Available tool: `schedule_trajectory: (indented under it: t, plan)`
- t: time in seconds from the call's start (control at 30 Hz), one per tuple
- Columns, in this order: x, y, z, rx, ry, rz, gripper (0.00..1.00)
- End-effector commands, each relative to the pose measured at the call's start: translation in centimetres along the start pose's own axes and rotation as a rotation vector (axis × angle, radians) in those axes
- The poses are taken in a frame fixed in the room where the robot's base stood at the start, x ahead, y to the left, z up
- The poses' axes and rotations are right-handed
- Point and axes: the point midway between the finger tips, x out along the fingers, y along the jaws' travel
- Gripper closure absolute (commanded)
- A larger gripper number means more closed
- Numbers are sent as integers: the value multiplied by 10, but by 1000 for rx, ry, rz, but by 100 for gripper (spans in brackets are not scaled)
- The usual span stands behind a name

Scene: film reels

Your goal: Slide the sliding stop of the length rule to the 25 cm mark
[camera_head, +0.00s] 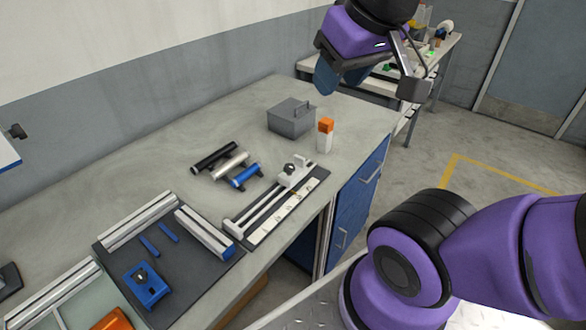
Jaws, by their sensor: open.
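The length rule (262,206) lies on the grey workbench near its front edge, as a rail on a dark base with a pale scale strip (284,213). Its sliding stop (293,174), a light block with a black knob, sits toward the far right end of the rail. The scale's numbers are too small to read, so I cannot tell which mark the stop is at. My gripper (369,86) is open and empty, high above the bench's far right end, well apart from the rule.
A grey lidded box (291,117) and an orange-capped white bottle (325,135) stand beyond the rule. Black, silver and blue cylinders (230,165) lie left of it. A dark mat with rails and a blue block (147,285) lies nearer. Bare bench stretches along the wall.

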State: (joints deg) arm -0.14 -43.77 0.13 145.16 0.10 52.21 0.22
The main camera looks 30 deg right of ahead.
Motion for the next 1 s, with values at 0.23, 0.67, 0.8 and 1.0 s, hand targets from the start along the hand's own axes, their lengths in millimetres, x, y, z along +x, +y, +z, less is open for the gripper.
schedule_trajectory:
  t: [0.23, 0.67, 0.8, 1.0]
  plan:
    - [22, 8, -10, -187, -93, 48, 100]
    - [109, 34, -42, -985, -464, 148, 100]
    - [140, 38, -50, -1259, -594, 147, 100]
    - [186, 40, -61, -1653, -786, 116, 100]
